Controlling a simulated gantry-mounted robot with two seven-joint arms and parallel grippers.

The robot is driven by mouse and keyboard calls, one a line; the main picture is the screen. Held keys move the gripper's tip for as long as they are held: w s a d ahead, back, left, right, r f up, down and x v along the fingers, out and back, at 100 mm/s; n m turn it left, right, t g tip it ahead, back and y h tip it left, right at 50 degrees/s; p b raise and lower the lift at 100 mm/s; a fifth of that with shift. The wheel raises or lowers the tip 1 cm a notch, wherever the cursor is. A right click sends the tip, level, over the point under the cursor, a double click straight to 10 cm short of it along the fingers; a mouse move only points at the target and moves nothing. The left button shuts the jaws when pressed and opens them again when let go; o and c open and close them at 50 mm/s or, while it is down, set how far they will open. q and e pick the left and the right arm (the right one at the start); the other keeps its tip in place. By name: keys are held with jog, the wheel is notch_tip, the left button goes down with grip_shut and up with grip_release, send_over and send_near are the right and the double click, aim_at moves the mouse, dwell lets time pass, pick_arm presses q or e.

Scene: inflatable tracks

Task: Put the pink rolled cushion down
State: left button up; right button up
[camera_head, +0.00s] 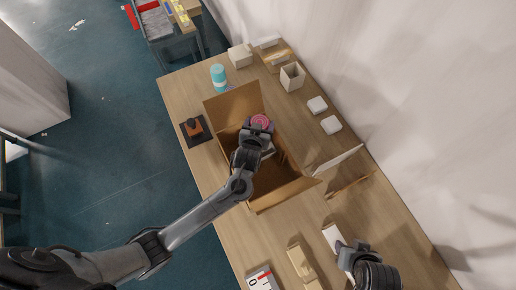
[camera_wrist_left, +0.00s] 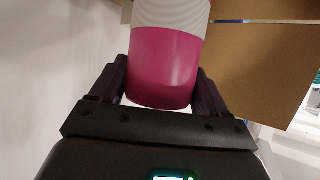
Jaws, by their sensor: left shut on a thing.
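The pink rolled cushion (camera_head: 261,122) is in my left gripper (camera_head: 260,130), above the open cardboard box (camera_head: 232,104) in the head view. In the left wrist view the cushion (camera_wrist_left: 163,66) is a pink cylinder with a pale ribbed band, held between the two dark fingers of the left gripper (camera_wrist_left: 160,88). A brown cardboard flap (camera_wrist_left: 262,70) is beside it on the right. The arm hides part of the box's inside. My right gripper (camera_head: 350,255) is at the lower right over the table, near a white box; its fingers do not show clearly.
The wooden table (camera_head: 345,200) carries a blue cylinder (camera_head: 219,77), an orange item on a dark pad (camera_head: 194,128), a white open container (camera_head: 292,76) and two white blocks (camera_head: 317,105). Small boxes (camera_head: 301,262) lie at the front. A wall borders the right side.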

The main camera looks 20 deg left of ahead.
pick_arm(q)
jog(key=f, duration=0.4)
jog(key=s+f, duration=0.1)
jog(key=shift+f, duration=2.85)
jog(key=shift+f, duration=0.1)
jog(key=shift+f, duration=0.15)
jog(key=o, duration=1.9)
jog(key=shift+c, duration=0.2)
jog(key=shift+r, duration=0.3)
jog(key=v, duration=0.7)
jog(key=shift+s, duration=0.2)
